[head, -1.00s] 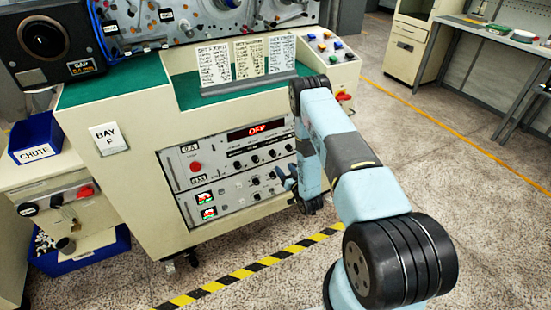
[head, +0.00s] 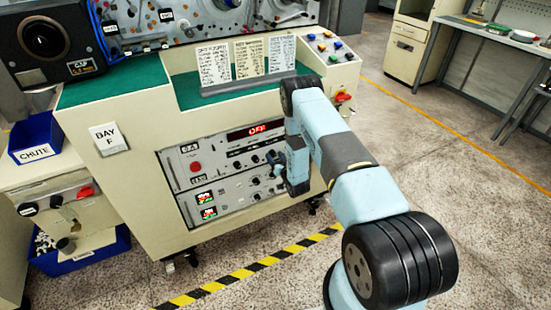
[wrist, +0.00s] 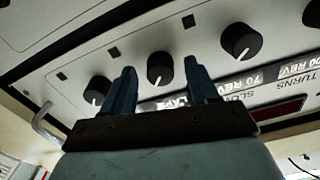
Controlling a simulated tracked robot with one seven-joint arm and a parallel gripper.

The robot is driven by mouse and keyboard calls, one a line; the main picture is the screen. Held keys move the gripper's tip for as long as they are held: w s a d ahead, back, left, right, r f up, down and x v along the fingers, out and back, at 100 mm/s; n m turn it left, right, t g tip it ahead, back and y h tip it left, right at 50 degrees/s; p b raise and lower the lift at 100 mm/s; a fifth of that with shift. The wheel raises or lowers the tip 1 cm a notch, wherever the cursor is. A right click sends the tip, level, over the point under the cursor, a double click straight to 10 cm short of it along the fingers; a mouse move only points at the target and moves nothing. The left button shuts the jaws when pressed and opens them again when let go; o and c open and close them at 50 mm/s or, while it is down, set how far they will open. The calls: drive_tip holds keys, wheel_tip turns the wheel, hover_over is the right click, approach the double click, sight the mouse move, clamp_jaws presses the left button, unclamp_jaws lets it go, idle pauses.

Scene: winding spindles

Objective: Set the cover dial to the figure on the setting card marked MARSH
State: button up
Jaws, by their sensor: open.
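In the wrist view my gripper (wrist: 159,68) is open, its two dark fingers pointing at a black knob (wrist: 160,67) that shows between them. I cannot tell whether they touch it. Another knob (wrist: 240,42) is to the right and one (wrist: 97,90) to the left. Upside-down labels with REV and TURNS run nearby. I cannot tell which knob is the cover dial. In the head view my gripper (head: 276,160) is at the front panel (head: 230,165), under the red display (head: 256,131). Three setting cards (head: 213,63), (head: 249,58), (head: 282,54) stand above; their headings are unreadable here.
The cards stand in a grey holder (head: 245,86) on the green bench top. Coloured buttons (head: 325,45) are at its right. A blue CHUTE bin (head: 37,140) is at the left.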

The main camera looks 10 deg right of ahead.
drive_tip(key=c, duration=1)
drive_tip(key=shift+c, duration=0.2)
drive_tip(key=n, duration=1.1)
drive_tip(key=shift+a+n, duration=0.1)
drive_tip(key=shift+n, duration=0.2)
drive_tip(key=shift+s+f, duration=0.1)
drive_tip(key=o, duration=1)
drive_tip(key=shift+o, duration=0.2)
